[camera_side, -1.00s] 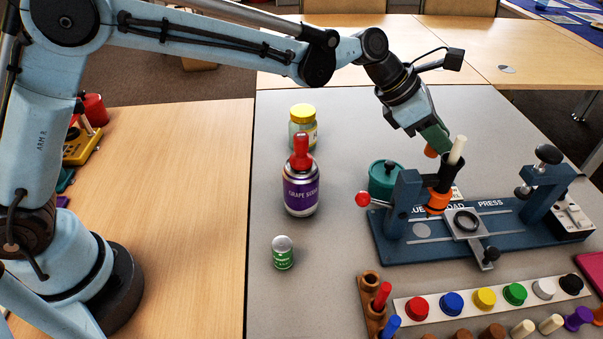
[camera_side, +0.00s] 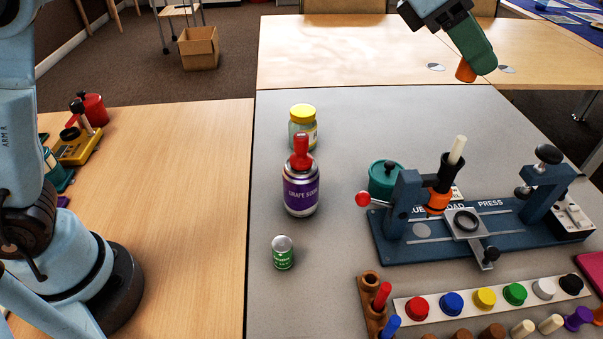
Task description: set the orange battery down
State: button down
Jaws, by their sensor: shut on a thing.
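My gripper (camera_side: 470,58) is at the upper right of the side view, high above the far part of the grey table (camera_side: 345,130). Its green jaw is shut on the orange battery (camera_side: 465,71), which sticks out below it, tilted. The battery is clear of everything beneath it. Much of the battery is hidden by the jaw.
A blue press (camera_side: 400,240) with a black and orange holder stands at the right, a teal pot (camera_side: 384,178) behind it. Coloured caps (camera_side: 484,297) line the front. Table is bare around the cans.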

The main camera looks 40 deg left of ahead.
jog(key=s+a+m+g, duration=0.1)
jog(key=s+m+g, duration=0.45)
jog(key=s, duration=1.25)
jog(key=s+a+m+g, duration=0.1)
jog(key=s+m+g, duration=0.5)
jog(key=s, duration=1.3)
notch_tip(320, 180, down, 19)
jog(key=m+t+y, duration=0.1)
jog(key=w+f, duration=0.2)
jog(key=w, duration=0.1)
jog(key=w+f, duration=0.2)
jog(key=w, duration=0.2)
jog(key=w+a+f, duration=0.1)
jog(key=w+f, duration=0.1)
jog(key=w, duration=0.2)
jog(key=shift+w+a+f, duration=0.1)
jog(key=shift+w+f, duration=0.1)
jog(key=shift+f, duration=2.2)
jog(key=c, duration=0.9)
grip_release()
jog(key=shift+f, duration=0.15)
